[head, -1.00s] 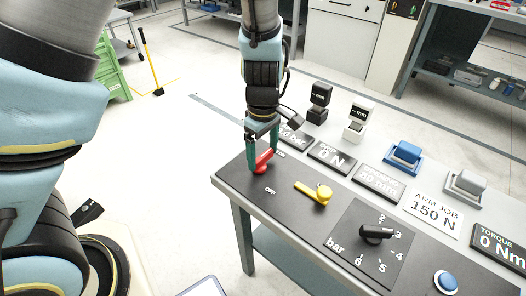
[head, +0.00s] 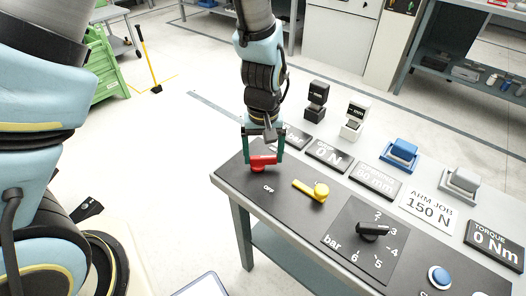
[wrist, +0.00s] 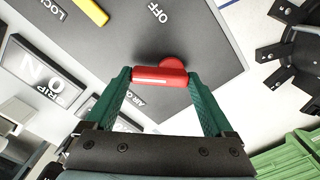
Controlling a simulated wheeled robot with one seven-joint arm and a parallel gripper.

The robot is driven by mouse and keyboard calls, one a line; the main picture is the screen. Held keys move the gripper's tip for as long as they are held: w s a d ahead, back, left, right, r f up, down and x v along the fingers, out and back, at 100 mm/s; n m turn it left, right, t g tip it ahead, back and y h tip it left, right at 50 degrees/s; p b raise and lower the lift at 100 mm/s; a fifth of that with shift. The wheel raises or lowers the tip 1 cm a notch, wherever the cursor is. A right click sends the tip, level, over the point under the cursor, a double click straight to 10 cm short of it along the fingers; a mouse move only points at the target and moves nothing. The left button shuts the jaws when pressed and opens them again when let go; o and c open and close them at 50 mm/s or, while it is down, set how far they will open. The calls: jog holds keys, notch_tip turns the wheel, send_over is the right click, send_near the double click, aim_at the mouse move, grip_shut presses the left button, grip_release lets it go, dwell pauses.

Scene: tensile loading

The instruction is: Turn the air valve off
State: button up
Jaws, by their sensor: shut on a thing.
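The red air valve handle (head: 263,161) is at the far left end of the dark bench panel, beside the "OFF" marking (head: 268,188). In the head view it lies crosswise, roughly left to right. My gripper (head: 264,157) reaches down from above with its green fingers shut on the two ends of the handle. In the wrist view the red handle (wrist: 160,77) spans between the fingertips, with its round hub behind it. The "OFF" marking (wrist: 158,12) is beyond the hub, and an "AIR" label is partly hidden below the handle.
A yellow lever (head: 312,191) sits just right of the valve, then a black pressure knob (head: 372,231) and a blue button (head: 439,277). Display plates line the panel's back, with black (head: 317,98) and white (head: 352,122) blocks behind.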

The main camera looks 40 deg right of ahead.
aim_at(261, 167)
jog(key=m, duration=0.3)
jog(key=shift+s+a+m, duration=0.15)
jog(key=shift+m, duration=0.25)
jog(key=m, duration=0.4)
jog(key=shift+s+a+m, duration=0.15)
jog(key=shift+a+m, duration=0.1)
jog(key=shift+m, duration=0.05)
jog(key=o, duration=1.1)
jog(key=shift+r, duration=0.15)
notch_tip(261, 167, up, 11)
jog(key=shift+f+b, duration=0.2)
jog(key=shift+b, duration=0.3)
jog(key=shift+a, duration=0.1)
